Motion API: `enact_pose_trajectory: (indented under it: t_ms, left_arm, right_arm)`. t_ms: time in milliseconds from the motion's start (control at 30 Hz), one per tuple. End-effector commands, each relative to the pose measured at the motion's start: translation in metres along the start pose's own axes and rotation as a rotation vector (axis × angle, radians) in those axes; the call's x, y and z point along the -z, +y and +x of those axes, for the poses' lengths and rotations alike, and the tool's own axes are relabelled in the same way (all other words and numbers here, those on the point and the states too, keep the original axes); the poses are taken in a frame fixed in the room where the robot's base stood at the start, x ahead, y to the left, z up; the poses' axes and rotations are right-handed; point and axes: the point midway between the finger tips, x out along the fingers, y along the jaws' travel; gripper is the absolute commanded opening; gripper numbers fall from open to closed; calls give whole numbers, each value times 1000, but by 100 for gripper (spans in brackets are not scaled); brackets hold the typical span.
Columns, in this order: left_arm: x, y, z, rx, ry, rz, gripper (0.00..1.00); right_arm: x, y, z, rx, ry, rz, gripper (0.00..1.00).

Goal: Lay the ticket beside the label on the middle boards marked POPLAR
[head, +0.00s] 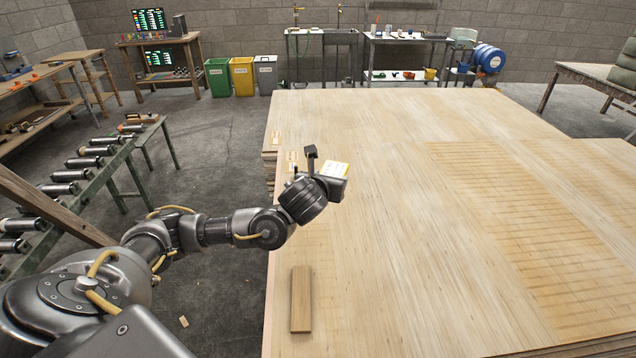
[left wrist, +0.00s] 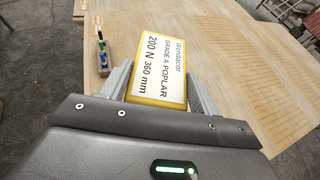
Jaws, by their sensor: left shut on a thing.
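The ticket (head: 335,169) is a white card with a yellow edge. In the left wrist view the ticket (left wrist: 158,62) reads GRADE A POPLAR, 200 N 360 mm. My left gripper (head: 330,178) is shut on it and holds it above the left part of the large pale board surface. In the left wrist view the ticket sits between the two fingers of the gripper (left wrist: 159,85). Small pale labels (head: 291,157) and (head: 276,136) show near the left edge of the boards; their words are too small to read. My right gripper is not in view.
The wide board surface (head: 420,240) is mostly clear. A short wooden block (head: 301,299) lies near its front left. A roller stand (head: 80,165) is at the left. Green (head: 217,77), yellow (head: 241,76) and grey bins (head: 265,75) stand at the back.

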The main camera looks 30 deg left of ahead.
Motion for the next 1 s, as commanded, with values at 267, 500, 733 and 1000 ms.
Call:
enact_pose_trajectory:
  t_ms: [267,500,733,1000]
  left_arm:
    - [-29,-26,-27,54,1,16,38]
    - [-74,-61,-72,137,-1,45,38]
    - [-112,-89,-120,215,-3,85,38]
    - [-120,-98,-137,243,1,101,38]
  right_arm:
    - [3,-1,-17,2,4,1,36]
    - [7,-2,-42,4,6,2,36]
    - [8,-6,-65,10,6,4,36]
    - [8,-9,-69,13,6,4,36]
